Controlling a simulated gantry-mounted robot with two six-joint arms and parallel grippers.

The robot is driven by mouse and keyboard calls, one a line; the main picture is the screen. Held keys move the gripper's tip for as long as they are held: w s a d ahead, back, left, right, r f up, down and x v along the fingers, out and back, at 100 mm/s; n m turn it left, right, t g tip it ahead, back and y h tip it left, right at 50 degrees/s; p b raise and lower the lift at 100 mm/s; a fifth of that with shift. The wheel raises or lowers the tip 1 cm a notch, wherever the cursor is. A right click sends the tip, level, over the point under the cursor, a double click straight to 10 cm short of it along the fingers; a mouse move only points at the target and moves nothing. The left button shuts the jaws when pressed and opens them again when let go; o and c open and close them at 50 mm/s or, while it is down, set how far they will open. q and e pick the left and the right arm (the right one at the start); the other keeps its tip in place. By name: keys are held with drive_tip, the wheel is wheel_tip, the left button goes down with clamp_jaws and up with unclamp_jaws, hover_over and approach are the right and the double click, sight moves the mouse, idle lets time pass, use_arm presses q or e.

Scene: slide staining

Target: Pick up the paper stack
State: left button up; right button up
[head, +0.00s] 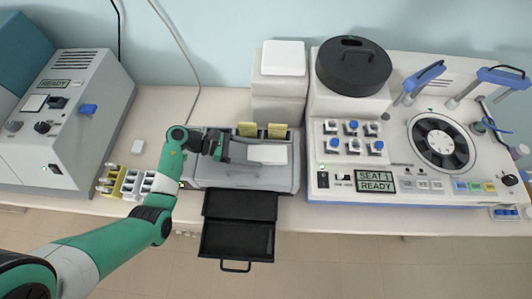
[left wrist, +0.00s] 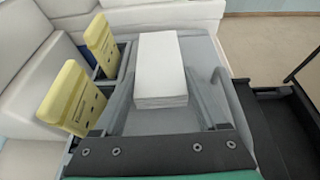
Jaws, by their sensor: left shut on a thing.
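The paper stack (head: 267,153) is a white block of sheets over the grey tray unit (head: 293,180) at the middle of the bench. In the left wrist view the stack (left wrist: 160,75) lies straight ahead, between the grey fingers. My left gripper (head: 240,152) reaches in from the left and is shut on the stack's near end. The exact finger contact is hard to see in the head view. I cannot tell whether the stack is lifted clear of the surface below. My right gripper is not in view.
Two yellow tabs (head: 247,129) stand behind the stack. An open black drawer (head: 237,240) juts out in front of the bench. A staining machine (head: 350,215) stands right, a grey device (head: 65,120) left. Small yellow and white racks (head: 130,184) sit near my arm.

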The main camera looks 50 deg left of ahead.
use_arm(q)
drive_tip(key=shift+r, duration=0.1)
drive_tip(key=shift+r, duration=0.25)
wheel_tip(320, 180, up, 2)
drive_tip(key=shift+r+p, duration=0.15)
drive_tip(key=shift+p, duration=0.25)
drive_tip(key=s+d+r+p, duration=0.1)
drive_tip(key=s+d+r, duration=0.5)
drive_tip(key=d+r, duration=0.4)
drive_tip(key=shift+s+d+p, duration=0.25)
drive_tip(key=shift+d+p, duration=0.15)
drive_tip(key=shift+d, duration=0.8)
